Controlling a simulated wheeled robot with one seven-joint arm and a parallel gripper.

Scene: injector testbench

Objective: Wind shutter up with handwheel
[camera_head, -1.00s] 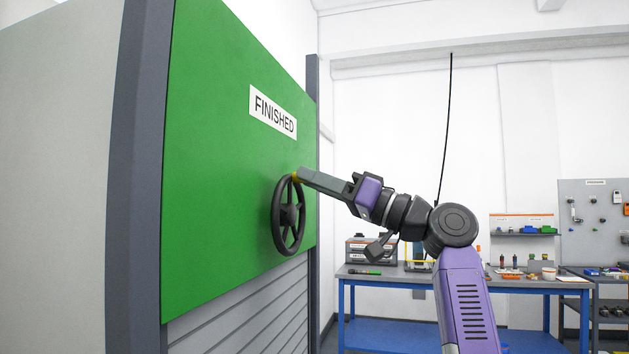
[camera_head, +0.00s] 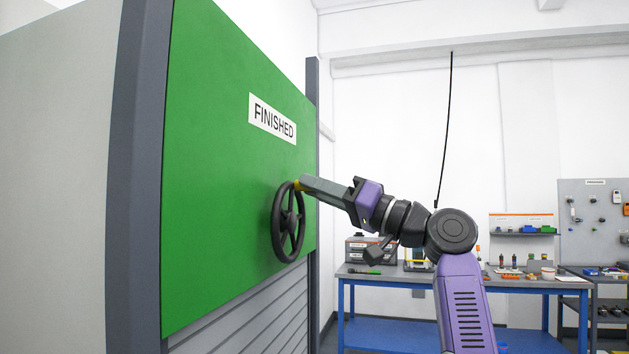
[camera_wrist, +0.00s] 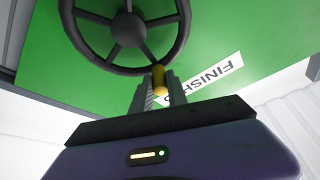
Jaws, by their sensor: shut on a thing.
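The black handwheel (camera_head: 288,222) is mounted on a green panel (camera_head: 225,190) labelled FINISHED. The grey slatted shutter (camera_head: 255,315) shows below the panel. My gripper (camera_head: 299,185) reaches in from the right to the top of the rim. In the wrist view my gripper (camera_wrist: 158,85) is shut on the yellow knob (camera_wrist: 158,78) at the edge of the handwheel (camera_wrist: 125,30). The FINISHED sign (camera_wrist: 205,85) appears upside down there. The fingers partly hide the knob.
Dark grey posts (camera_head: 140,180) frame the panel. A blue workbench (camera_head: 455,280) with tools and small parts stands behind my arm at the right. A black cable (camera_head: 445,130) hangs from the ceiling. A pegboard (camera_head: 595,220) is at the far right.

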